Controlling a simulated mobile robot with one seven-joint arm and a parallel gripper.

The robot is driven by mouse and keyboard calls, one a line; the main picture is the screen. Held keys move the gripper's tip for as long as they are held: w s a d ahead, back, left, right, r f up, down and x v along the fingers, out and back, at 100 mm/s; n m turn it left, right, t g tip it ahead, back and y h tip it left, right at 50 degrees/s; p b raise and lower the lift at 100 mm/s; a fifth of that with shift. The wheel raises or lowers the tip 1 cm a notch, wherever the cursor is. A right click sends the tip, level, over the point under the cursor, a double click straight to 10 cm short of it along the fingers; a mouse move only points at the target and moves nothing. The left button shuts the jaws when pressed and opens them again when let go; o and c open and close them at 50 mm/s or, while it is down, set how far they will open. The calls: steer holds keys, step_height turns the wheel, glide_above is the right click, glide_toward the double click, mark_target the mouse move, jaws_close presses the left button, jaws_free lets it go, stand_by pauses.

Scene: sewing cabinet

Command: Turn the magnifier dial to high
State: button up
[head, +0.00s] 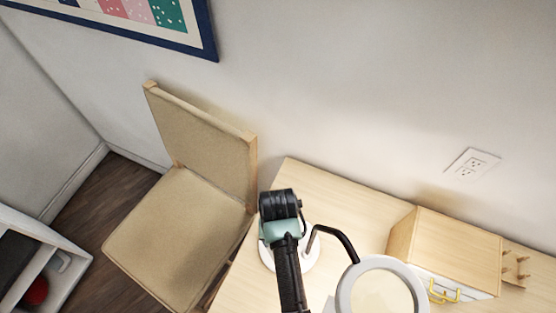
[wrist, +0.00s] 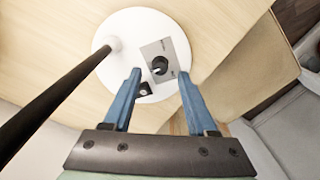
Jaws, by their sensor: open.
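The magnifier's dial (wrist: 160,66) is a small black knob on a grey plate on the round white base (wrist: 120,33). A small black part sits on the base beside the plate. My gripper (wrist: 159,72) is open, its blue fingers on either side of the dial in the wrist view, apart from it. I cannot tell the dial's setting. In the head view my gripper, black and green, hangs over the base (head: 306,258) and hides the dial. The magnifier's black arm (head: 335,232) curves from the base to a white ring lens (head: 348,299) at the front.
The base stands on a light wood table (head: 335,200). A wooden box (head: 445,245) with yellow handles and a peg rack (head: 520,264) stand to the right. A tan chair (head: 185,225) is close on the left. The table behind the base is clear.

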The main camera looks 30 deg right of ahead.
steer(key=shift+f, duration=1.75)
jaws_close()
